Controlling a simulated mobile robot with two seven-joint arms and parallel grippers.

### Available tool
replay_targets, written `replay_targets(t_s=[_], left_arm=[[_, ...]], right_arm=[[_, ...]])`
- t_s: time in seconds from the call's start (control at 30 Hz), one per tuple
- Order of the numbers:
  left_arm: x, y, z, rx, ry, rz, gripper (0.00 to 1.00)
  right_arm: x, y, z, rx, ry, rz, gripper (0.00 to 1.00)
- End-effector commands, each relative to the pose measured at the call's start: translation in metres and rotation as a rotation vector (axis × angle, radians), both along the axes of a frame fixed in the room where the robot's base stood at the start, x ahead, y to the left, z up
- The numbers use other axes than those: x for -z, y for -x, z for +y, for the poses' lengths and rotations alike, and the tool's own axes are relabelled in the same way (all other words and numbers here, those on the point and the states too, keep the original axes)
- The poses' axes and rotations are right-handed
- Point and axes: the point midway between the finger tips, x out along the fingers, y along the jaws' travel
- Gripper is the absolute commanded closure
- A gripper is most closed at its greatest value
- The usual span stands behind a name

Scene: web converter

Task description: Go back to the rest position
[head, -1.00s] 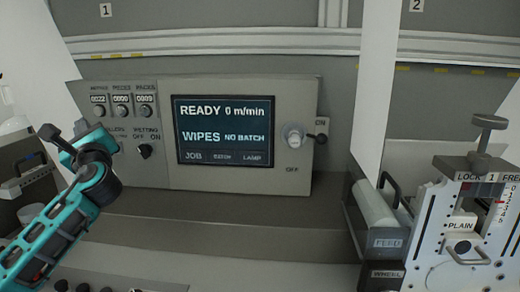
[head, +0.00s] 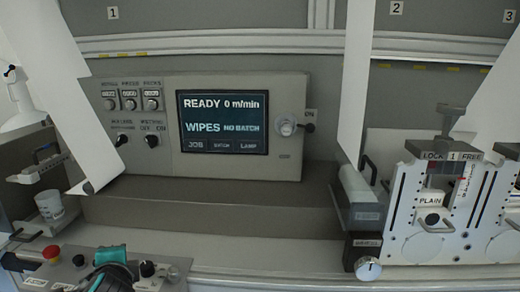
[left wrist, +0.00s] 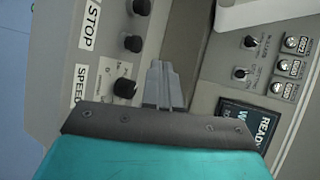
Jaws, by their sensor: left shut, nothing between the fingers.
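My left gripper (left wrist: 163,84) shows in the left wrist view with its two grey fingers together and nothing between them. It is over the lower control panel (left wrist: 75,75), beside its dark knobs, and I cannot tell how far above. In the head view only a teal and black part of my left arm (head: 110,262) shows at the bottom left, and its fingers cannot be made out. My right gripper is in neither view.
The grey console (head: 240,165) has a screen (head: 222,122) reading READY 0 m/min, WIPES, NO BATCH. A red button (head: 51,252) is on the lower panel. A white cup (head: 49,205) stands at left. The slotted unit (head: 440,215) is at right. The ledge before the console is clear.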

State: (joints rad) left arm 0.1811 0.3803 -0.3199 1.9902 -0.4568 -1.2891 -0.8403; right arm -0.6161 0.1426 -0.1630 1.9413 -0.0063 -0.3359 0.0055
Motion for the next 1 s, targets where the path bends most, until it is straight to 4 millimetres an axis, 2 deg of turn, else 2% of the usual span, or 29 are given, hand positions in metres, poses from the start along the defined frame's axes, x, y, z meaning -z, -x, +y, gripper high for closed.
replay_targets(t_s=[0.03,0.1,0.23,0.4,0.63,0.67,0.7,1.0], left_arm=[[0.028,0.027,-0.012,-0.031,0.142,0.037,1.00],[0.056,0.062,-0.026,-0.097,0.330,0.081,1.00],[0.095,0.129,-0.050,-0.253,0.641,0.169,1.00],[0.119,0.202,-0.072,-0.470,0.924,0.261,1.00],[0.125,0.280,-0.093,-0.756,1.172,0.355,1.00],[0.127,0.281,-0.094,-0.770,1.190,0.353,1.00],[0.134,0.271,-0.095,-0.738,1.197,0.328,1.00],[0.175,0.230,-0.106,-0.563,1.299,0.167,1.00]], right_arm=[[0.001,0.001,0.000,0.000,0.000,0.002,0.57],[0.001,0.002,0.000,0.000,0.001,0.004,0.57],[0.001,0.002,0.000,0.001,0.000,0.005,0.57],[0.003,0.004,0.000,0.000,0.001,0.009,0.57],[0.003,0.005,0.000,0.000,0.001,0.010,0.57],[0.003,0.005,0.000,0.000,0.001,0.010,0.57],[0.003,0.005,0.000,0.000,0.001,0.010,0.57],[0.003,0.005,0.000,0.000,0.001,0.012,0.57]])
